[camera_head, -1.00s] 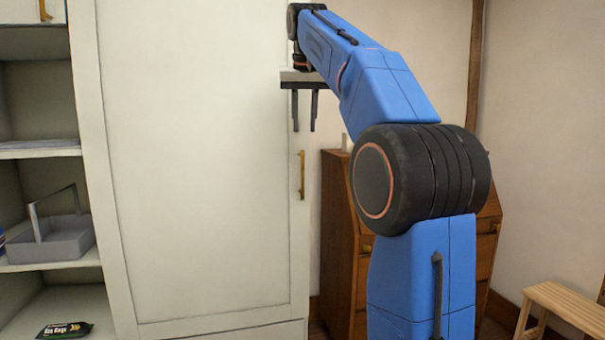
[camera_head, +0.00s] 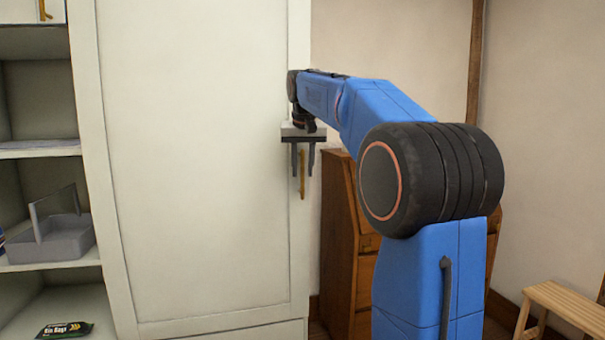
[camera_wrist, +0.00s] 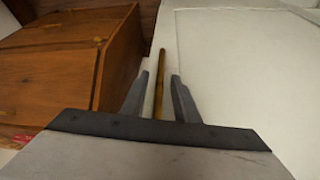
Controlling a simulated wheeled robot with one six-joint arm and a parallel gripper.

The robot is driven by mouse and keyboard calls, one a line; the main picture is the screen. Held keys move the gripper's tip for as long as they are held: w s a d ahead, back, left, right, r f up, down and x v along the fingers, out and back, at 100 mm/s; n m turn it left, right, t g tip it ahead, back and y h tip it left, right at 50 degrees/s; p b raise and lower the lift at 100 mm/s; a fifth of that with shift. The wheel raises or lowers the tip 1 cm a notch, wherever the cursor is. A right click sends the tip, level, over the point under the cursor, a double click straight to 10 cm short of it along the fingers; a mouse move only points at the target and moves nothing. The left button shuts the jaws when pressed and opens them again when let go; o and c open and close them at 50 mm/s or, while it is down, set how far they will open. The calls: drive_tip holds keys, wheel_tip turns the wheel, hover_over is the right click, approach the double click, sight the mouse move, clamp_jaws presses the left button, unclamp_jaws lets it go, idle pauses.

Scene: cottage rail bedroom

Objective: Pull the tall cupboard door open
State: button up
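The tall cupboard door (camera_head: 195,160) is a large pale panel and looks shut. Its brass bar handle (camera_head: 302,183) stands upright near the door's right edge. My gripper (camera_head: 302,172) points down at the upper part of the handle, with its fingers apart. In the wrist view, the handle (camera_wrist: 159,85) shows between the two open fingers (camera_wrist: 159,95), with gaps on both sides. The lower end of the handle is hidden there by the gripper body. I cannot tell how deep the handle sits between the fingers.
A brown wooden chest (camera_head: 340,240) stands right of the cupboard, close to my arm; it fills the left of the wrist view (camera_wrist: 60,65). Open shelves (camera_head: 45,153) with a grey basket (camera_head: 62,240) are at left. A small wooden bench (camera_head: 565,305) is at lower right.

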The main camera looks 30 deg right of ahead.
drive_tip(key=shift+x, duration=0.9)
clamp_jaws()
drive_tip(key=shift+s, duration=0.1)
